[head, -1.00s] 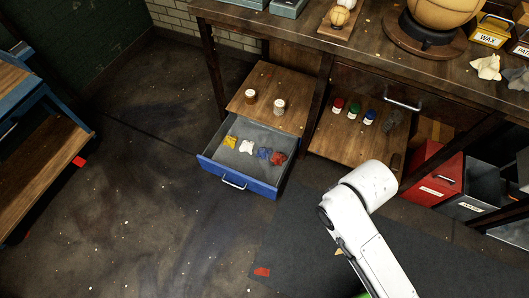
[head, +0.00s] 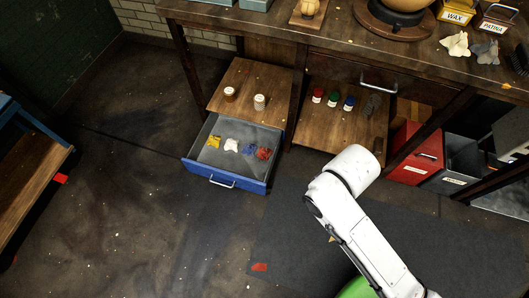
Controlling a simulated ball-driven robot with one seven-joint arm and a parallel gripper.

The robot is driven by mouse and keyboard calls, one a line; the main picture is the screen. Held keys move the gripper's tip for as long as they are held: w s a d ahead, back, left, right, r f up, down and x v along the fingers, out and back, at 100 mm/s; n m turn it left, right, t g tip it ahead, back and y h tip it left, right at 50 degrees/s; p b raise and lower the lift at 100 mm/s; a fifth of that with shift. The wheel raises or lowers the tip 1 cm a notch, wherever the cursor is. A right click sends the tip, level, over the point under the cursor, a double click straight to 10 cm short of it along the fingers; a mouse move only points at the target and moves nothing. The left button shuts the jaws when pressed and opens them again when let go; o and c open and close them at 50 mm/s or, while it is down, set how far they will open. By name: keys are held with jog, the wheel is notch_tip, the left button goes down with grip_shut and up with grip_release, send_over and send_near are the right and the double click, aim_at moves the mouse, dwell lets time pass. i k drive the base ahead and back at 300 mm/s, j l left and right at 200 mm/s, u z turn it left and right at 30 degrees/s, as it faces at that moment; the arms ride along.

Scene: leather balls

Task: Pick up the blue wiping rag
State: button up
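The blue rag (head: 249,149) lies crumpled in the open blue drawer (head: 224,181) under the workbench, left of centre in the head view. It is between a white rag (head: 231,145) and a red rag (head: 264,153). A yellow rag (head: 214,142) lies at the drawer's left side. My white arm rises at the lower right, to the right of the drawer and apart from it. My gripper is not visible.
A wooden shelf (head: 245,80) behind the drawer bears two jars. Another shelf (head: 330,130) holds red, green and blue bottles. A red bin (head: 416,155) stands at right. A blue-framed bench (head: 30,165) stands at left. The floor (head: 120,190) before the drawer is mostly clear.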

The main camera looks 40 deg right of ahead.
aim_at(249, 149)
jog(key=z, duration=2.75)
jog(key=u, duration=2.3)
jog(key=i+j+z, duration=0.2)
jog(key=i+j, duration=1)
jog(key=j, duration=0.1)
